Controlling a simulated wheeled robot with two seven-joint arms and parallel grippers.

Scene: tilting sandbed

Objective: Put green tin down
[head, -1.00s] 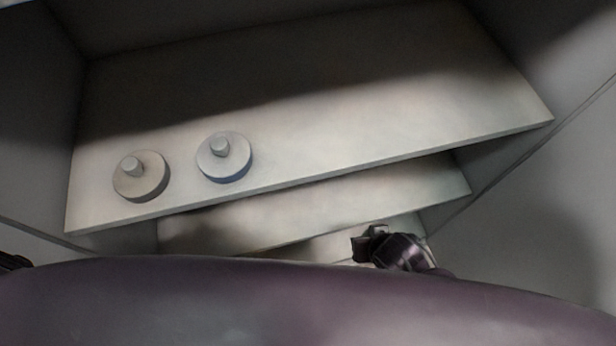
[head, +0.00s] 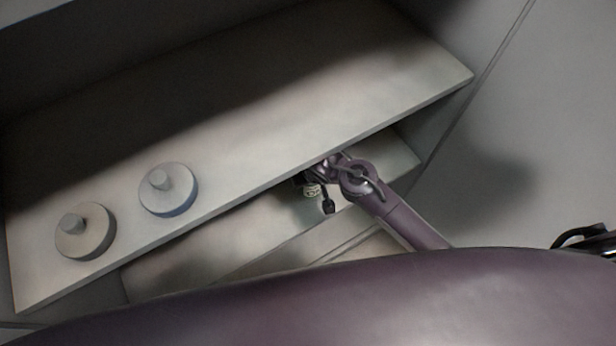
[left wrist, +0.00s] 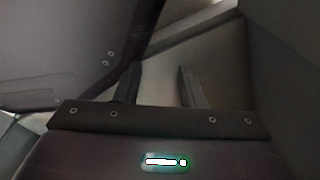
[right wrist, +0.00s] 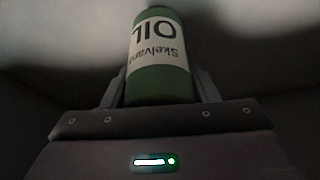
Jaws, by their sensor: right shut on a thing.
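The green tin (right wrist: 160,85) has a pale label reading "OIL", upside down in the right wrist view. My right gripper (right wrist: 160,94) is shut on it, with a finger on each side. In the head view my right gripper (head: 314,180) is at the front edge of the upper board, over the lower ledge. A small pale-labelled part of the tin (head: 312,190) shows there, mostly hidden by the gripper. Whether the tin touches a surface is unclear. My left gripper (left wrist: 160,88) is open and empty in the left wrist view.
Two round discs with knobs, one grey-brown (head: 85,231) and one pale (head: 168,190), sit on the left of the upper board (head: 330,75). The rest of that board is bare. A lower ledge (head: 190,262) runs below its front edge. Walls enclose the sides.

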